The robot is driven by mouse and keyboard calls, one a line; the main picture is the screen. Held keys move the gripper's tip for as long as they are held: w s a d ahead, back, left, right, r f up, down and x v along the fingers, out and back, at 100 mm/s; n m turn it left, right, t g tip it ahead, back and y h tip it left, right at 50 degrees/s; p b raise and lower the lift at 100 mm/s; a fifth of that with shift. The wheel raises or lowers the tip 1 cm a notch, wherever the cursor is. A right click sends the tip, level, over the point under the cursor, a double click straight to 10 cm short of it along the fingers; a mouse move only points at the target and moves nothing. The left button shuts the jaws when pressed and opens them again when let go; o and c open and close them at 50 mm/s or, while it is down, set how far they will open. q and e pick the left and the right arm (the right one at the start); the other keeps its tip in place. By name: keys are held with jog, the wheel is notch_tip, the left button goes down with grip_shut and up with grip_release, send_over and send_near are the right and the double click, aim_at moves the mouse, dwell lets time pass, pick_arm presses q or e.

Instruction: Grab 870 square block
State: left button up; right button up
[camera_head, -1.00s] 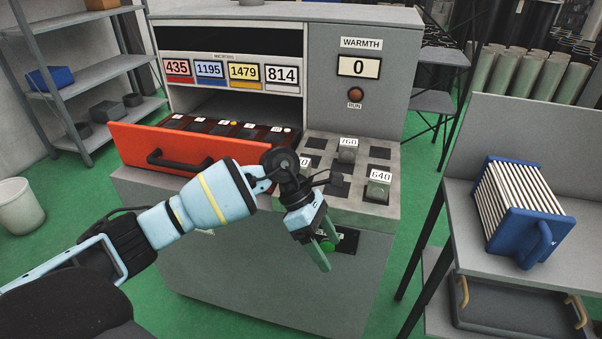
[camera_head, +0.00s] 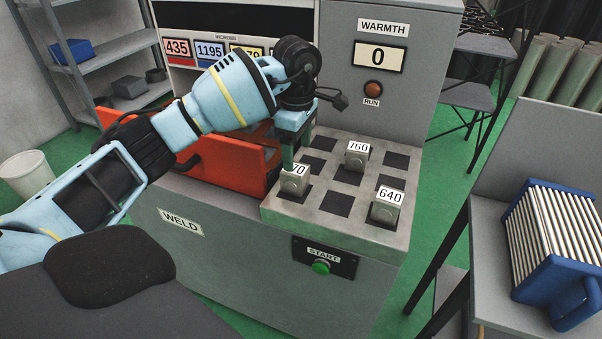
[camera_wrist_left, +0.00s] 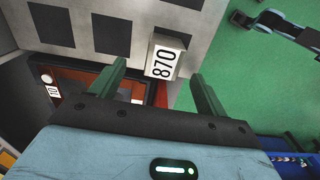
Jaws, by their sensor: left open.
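The 870 square block (camera_head: 294,182) is a small grey block on the near left of the grey slotted top (camera_head: 285,212). Its white label is partly hidden by my finger in the head view. It reads 870 in the left wrist view (camera_wrist_left: 163,58), where the block appears ahead, between the lines of my two fingers. My left gripper (camera_head: 289,152) is open and empty, with green fingers pointing down just above and behind the block. I cannot tell whether a finger touches it. My right gripper is not in view.
Blocks 760 (camera_head: 356,157) and 640 (camera_head: 386,206) stand on the same top, among empty dark square slots. The START button (camera_head: 321,267) is on the front face. A table with a blue ribbed object (camera_head: 555,250) stands right.

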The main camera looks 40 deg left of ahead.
aim_at(295, 168)
pick_arm(q)
jog(key=shift+s+f, duration=0.15)
jog(key=shift+s, duration=0.1)
jog(key=shift+f, duration=0.9)
jog(key=shift+w+f, duration=0.1)
jog(key=shift+f, duration=0.15)
jog(key=shift+s+a+f+p, duration=0.1)
jog(key=shift+f+p, duration=0.05)
jog(key=shift+f, duration=1.15)
jog(key=shift+s+f+p, duration=0.1)
jog(key=shift+f+p, duration=0.05)
jog(key=shift+f, duration=1.1)
jog(key=shift+c, duration=0.2)
jog(key=shift+r, duration=0.1)
jog(key=c, duration=1.5)
